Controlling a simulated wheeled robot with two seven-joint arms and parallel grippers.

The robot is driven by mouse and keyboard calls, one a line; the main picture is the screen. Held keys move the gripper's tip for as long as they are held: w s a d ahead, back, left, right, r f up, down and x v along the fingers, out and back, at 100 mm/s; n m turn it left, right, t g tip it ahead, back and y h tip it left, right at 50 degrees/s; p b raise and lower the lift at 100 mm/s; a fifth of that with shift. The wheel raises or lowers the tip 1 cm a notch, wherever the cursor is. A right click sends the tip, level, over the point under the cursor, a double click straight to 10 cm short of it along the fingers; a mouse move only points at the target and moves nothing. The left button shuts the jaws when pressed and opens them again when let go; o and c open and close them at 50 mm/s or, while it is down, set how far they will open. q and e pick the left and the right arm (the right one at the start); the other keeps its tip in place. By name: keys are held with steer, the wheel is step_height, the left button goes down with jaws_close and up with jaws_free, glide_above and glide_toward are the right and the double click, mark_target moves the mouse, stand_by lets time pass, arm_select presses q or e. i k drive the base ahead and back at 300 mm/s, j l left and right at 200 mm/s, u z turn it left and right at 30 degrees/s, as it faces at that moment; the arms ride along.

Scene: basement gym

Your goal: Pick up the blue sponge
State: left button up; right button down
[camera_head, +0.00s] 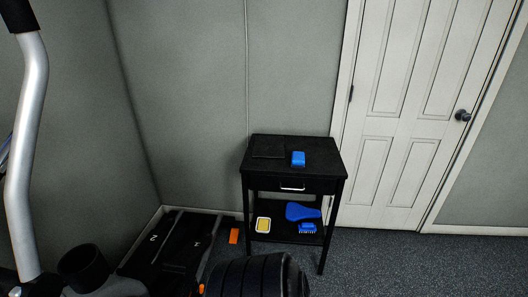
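A small blue block (298,158), which looks like the blue sponge, lies on the top of a small black side table (316,170). It sits right of a flat dark item (269,147) on the same top. Neither of my grippers is in view.
The lower shelf holds a blue paddle-shaped item (301,211), a small blue brush-like item (307,228) and a yellow-and-white item (263,225). An orange object (234,236) is left of the table. Gym equipment with a silver bar (28,150) fills the left. Carpet (385,263) at right is clear.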

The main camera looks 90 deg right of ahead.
mark_target(298, 157)
steer(key=z, duration=3.05)
steer(key=u, duration=3.45)
steer(key=z, duration=3.45)
